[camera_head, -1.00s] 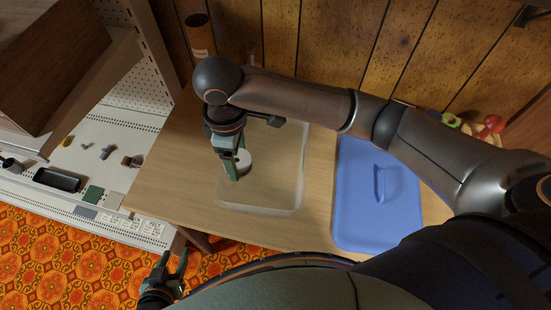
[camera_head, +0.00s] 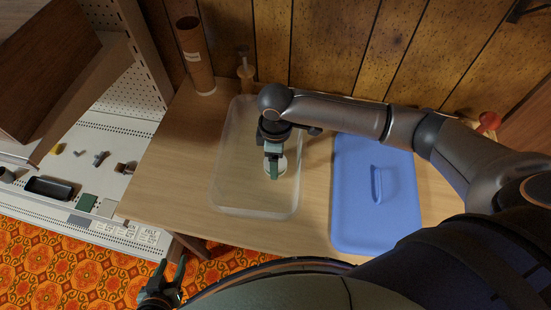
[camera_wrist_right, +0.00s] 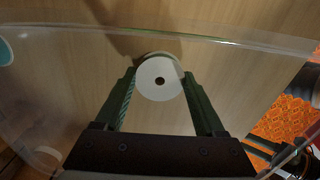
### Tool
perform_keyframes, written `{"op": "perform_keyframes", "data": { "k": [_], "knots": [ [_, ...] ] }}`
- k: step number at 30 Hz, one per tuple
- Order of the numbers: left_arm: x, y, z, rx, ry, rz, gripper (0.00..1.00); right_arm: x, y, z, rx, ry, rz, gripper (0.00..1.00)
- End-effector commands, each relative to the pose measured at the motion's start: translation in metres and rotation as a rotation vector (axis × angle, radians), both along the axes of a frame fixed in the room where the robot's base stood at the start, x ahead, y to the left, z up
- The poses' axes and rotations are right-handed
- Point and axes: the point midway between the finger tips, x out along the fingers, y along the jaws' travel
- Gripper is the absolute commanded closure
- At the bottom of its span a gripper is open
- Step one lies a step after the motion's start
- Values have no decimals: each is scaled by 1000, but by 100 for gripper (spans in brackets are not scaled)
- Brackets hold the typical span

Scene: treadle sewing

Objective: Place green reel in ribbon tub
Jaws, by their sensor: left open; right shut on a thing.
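In the right wrist view the reel (camera_wrist_right: 160,80) sits between my right fingertips. My right gripper (camera_head: 274,168) is shut on it, pointing down over the right half of the clear tub (camera_head: 252,213). The tub rim (camera_wrist_right: 225,40) crosses the wrist view beyond the reel. I cannot tell how far the reel is above the tub floor. My left gripper (camera_head: 166,277) is open and empty, low at the left, off the table.
A blue lid (camera_head: 375,225) with a handle lies right of the tub. A brown cylinder (camera_head: 194,55) and a small wooden post (camera_head: 246,72) stand behind. A white pegboard bench (camera_head: 95,165) with small parts is at left. Table (camera_head: 165,180) left of the tub is bare.

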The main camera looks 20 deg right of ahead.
Motion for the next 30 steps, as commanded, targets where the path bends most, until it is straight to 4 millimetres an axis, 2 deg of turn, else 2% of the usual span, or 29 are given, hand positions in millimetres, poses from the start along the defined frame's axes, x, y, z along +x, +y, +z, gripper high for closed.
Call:
{"op": "perform_keyframes", "data": {
  "k": [10,11,18,26,30],
  "knots": [
    [0,0,1,0,0,0,50,0,1,-3,0,1,0,80],
    [0,0,1,0,0,0,50,0,1,-3,1,0,0,26],
    [0,0,1,0,0,0,50,0,1,-3,1,0,0,0],
    [0,0,0,0,0,0,50,0,1,-1,0,-1,0,0],
    [0,0,3,0,0,0,50,1,1,13,3,-3,1,0]
  ]
}}
